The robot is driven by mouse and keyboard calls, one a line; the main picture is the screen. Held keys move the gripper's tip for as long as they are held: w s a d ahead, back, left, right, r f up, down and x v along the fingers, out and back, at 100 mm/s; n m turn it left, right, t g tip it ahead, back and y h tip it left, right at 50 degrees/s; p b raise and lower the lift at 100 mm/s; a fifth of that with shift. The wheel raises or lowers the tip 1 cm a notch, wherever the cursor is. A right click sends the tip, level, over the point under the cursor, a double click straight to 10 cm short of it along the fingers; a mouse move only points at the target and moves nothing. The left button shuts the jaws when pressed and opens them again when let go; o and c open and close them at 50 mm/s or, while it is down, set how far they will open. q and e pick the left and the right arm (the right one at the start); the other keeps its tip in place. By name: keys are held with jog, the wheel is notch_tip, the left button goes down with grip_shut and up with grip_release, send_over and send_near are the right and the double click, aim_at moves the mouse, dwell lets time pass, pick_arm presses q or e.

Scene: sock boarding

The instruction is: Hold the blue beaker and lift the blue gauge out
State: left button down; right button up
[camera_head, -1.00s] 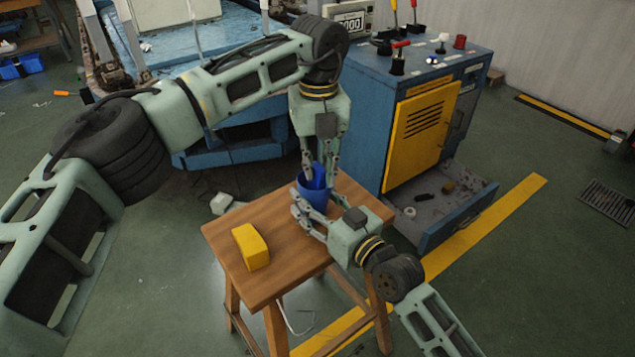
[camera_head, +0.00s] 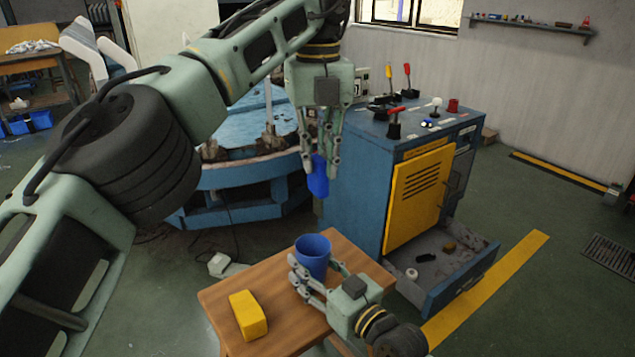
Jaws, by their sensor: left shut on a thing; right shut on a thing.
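The blue beaker (camera_head: 313,252) stands upright on the wooden stool. My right gripper (camera_head: 318,280) is shut around the beaker's side, low down, coming in from the lower right. My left gripper (camera_head: 320,160) points down above the beaker and is shut on the blue gauge (camera_head: 318,180). The gauge hangs below the fingers, clear of the beaker's rim with a gap between them. Its upper end is partly hidden by the fingers.
A yellow block (camera_head: 248,315) lies on the stool top (camera_head: 285,338), left of the beaker. A blue cabinet (camera_head: 357,190) with a yellow door (camera_head: 418,197) and an open drawer (camera_head: 462,285) stands close behind on the right.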

pick_arm(q)
jog(key=shift+r, duration=0.75)
pick_arm(e)
jog(key=o, duration=1.2)
jog(key=shift+d, duration=0.1)
